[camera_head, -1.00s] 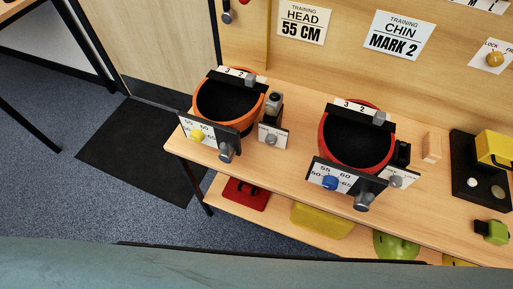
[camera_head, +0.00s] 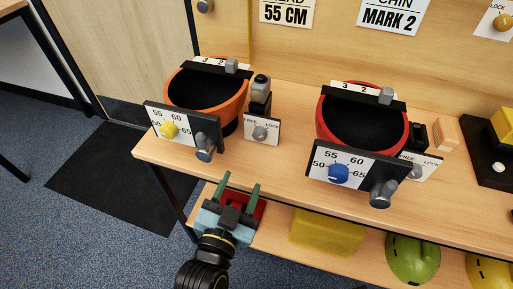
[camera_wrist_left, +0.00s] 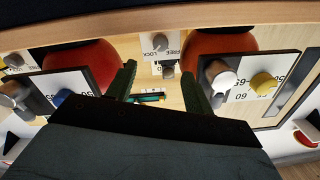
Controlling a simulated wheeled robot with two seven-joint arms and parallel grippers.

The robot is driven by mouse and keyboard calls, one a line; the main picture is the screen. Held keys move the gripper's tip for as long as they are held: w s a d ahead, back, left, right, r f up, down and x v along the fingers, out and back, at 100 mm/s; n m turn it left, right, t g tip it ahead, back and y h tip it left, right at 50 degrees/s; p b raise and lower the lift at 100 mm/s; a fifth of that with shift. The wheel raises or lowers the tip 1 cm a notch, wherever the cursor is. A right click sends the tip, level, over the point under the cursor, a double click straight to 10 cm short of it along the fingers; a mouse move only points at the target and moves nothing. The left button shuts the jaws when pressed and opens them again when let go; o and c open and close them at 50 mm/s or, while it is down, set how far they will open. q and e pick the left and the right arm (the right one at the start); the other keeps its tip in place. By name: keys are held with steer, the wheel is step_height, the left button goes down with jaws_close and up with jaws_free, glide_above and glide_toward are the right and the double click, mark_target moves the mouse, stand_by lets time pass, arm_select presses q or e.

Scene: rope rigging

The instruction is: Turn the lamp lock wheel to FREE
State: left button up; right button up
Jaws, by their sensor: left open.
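A white plate marked FREE and LOCK (camera_head: 262,131) stands below a small grey-and-black lamp (camera_head: 260,90), right of the orange helmet (camera_head: 240,92). Its grey lock wheel (camera_head: 260,133) is at the plate's middle; I cannot tell its setting. The plate and its wheel (camera_wrist_left: 161,42) also show upside down at the top of the left wrist view. A similar FREE plate (camera_head: 428,163) with a grey wheel stands beside the red helmet (camera_head: 405,128). My left gripper (camera_head: 239,190) is open and empty, below and in front of the first plate, near the table's front edge.
Dial plates with a yellow knob (camera_head: 169,130) and a blue knob (camera_head: 338,173) stand in front of the helmets, each with a protruding grey knob. A lower shelf holds a yellow object (camera_head: 327,234) and a green helmet (camera_head: 413,258). Bare tabletop (camera_head: 270,170) lies between the dial plates.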

mark_target(258, 138)
arm_select(q)
steer(key=b+x, duration=0.3)
steer(key=x, duration=0.9)
steer(key=shift+w, duration=0.15)
steer(key=shift+w+d+r, duration=0.1)
steer(key=shift+w+d, duration=0.1)
steer(key=shift+w, duration=0.3)
arm_select(e)
steer(key=w+a+r, duration=0.3)
steer(key=w+r, duration=0.1)
steer(key=r, duration=0.3)
steer(key=shift+w+a+r+t, duration=0.2)
steer(key=shift+r+t, duration=0.05)
steer(key=shift+t, duration=0.05)
arm_select(q)
steer(key=c, duration=1)
steer(key=n+p, duration=0.2)
steer(key=p, duration=0.1)
steer(key=shift+r, duration=0.1)
steer(key=shift+n, duration=0.4)
arm_select(e)
steer(key=s+d+f, duration=0.3)
steer(key=s+f, duration=0.1)
steer(key=f, duration=0.4)
steer(key=shift+s+d, duration=0.25)
steer(key=shift+s, duration=0.15)
